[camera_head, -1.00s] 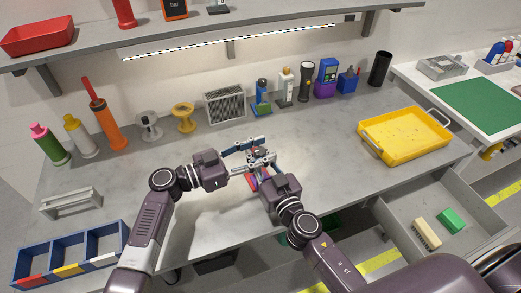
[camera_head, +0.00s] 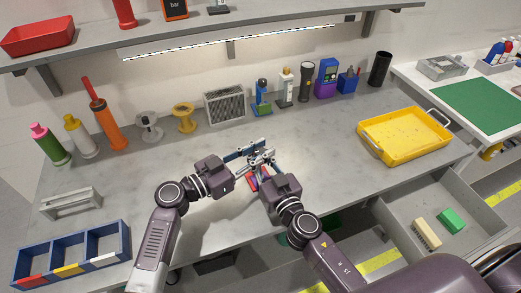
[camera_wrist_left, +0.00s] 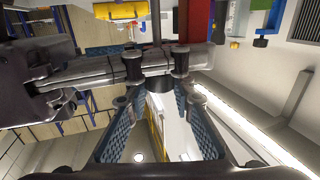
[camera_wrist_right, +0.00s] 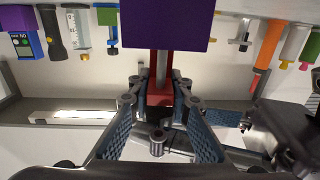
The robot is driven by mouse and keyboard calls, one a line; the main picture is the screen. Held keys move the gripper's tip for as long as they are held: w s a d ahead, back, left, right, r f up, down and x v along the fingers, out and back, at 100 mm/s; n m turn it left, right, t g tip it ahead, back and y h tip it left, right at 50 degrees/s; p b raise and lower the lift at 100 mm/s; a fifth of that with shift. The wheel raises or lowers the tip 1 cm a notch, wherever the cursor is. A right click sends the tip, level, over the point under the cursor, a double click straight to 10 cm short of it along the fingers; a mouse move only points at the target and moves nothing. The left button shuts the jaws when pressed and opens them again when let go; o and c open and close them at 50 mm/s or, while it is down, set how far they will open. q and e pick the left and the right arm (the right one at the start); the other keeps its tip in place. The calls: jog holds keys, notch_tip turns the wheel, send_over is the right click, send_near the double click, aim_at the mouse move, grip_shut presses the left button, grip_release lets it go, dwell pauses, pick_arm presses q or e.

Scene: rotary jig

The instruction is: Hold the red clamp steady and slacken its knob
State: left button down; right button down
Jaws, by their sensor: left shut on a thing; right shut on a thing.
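The red clamp (camera_wrist_right: 160,97) shows in the right wrist view between the fingertips of my right gripper (camera_wrist_right: 160,84), which is shut on it. In the head view my right gripper (camera_head: 263,161) reaches the clamp from the front, and the arms hide most of it. My left gripper (camera_head: 246,152) comes in from the left, at the same spot. In the left wrist view my left gripper (camera_wrist_left: 156,64) is closed around a small dark knob (camera_wrist_left: 157,83), partly hidden by its fingers. A red part (camera_wrist_left: 196,20) stands just beyond. A purple block (camera_wrist_right: 165,25) sits beside the clamp.
A yellow tray (camera_head: 404,135) stands at the right of the bench. Several bottles and tools line the back, with a grey speaker-like box (camera_head: 225,106). A blue divided bin (camera_head: 73,254) is at the front left. The bench middle is clear around the arms.

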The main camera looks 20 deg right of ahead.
pick_arm(q)
jog(key=shift+s+f+n+t+y, duration=0.15)
jog(key=shift+n+t+y, duration=0.75)
jog(key=shift+t, duration=0.45)
jog(key=shift+w+f+n+t+y, duration=0.1)
jog(key=shift+n+t+y, duration=0.6)
jog(key=shift+n+t, duration=0.55)
jog(key=shift+t, duration=0.3)
jog(key=c, duration=1.8)
grip_release()
jog(key=shift+o, duration=0.9)
jog(key=shift+r, duration=0.15)
jog(key=v, duration=1.2)
